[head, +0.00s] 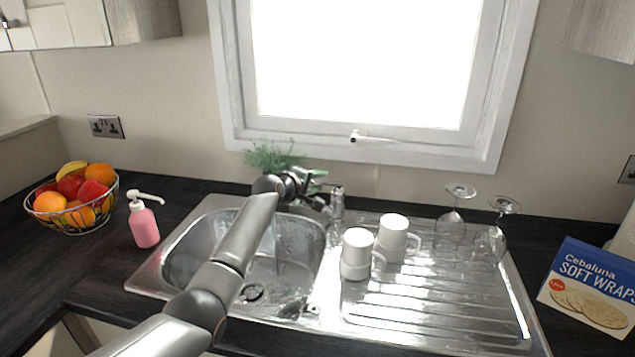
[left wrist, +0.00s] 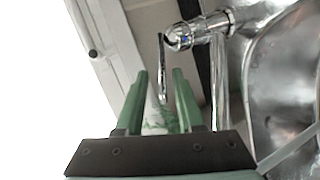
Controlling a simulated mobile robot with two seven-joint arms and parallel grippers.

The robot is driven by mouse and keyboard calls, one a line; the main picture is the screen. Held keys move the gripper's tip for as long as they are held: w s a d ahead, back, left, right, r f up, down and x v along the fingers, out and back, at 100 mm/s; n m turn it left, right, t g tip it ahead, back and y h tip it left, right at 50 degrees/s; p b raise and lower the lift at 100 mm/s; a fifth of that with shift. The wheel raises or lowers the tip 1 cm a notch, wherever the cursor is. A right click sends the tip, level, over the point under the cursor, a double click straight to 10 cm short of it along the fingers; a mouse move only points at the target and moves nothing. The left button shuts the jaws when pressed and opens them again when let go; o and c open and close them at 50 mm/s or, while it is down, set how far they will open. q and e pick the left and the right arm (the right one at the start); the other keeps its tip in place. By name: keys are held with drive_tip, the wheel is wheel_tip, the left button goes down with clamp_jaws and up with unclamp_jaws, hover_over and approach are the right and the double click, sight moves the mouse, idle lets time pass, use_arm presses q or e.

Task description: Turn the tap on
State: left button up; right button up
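The chrome tap (head: 337,203) stands at the back of the sink, partly hidden by my left gripper and wrist. In the left wrist view the tap body (left wrist: 180,37) is above and right of the fingertips. A thin chrome lever (left wrist: 162,85) runs down from it, its lower end appearing in the gap between the fingers. My left gripper (head: 316,187) is just left of the tap in the head view. In the left wrist view its green fingers (left wrist: 159,74) are apart, and I see no contact with the lever. My right gripper is not in view.
The steel sink basin (head: 190,245) lies below my left arm. Two white mugs (head: 357,254) and two upturned glasses (head: 450,226) stand on the drainer. A green plant (head: 272,157) is behind the gripper. A pink soap bottle (head: 144,225) and fruit basket (head: 75,225) are left.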

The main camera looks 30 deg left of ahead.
use_arm(q)
drive_tip(key=shift+a+f, duration=0.1)
drive_tip(key=shift+s, duration=0.1)
drive_tip(key=shift+v, duration=0.8)
drive_tip(key=v, duration=1)
drive_tip(key=shift+s+p, duration=0.3)
drive_tip(key=shift+s, duration=0.05)
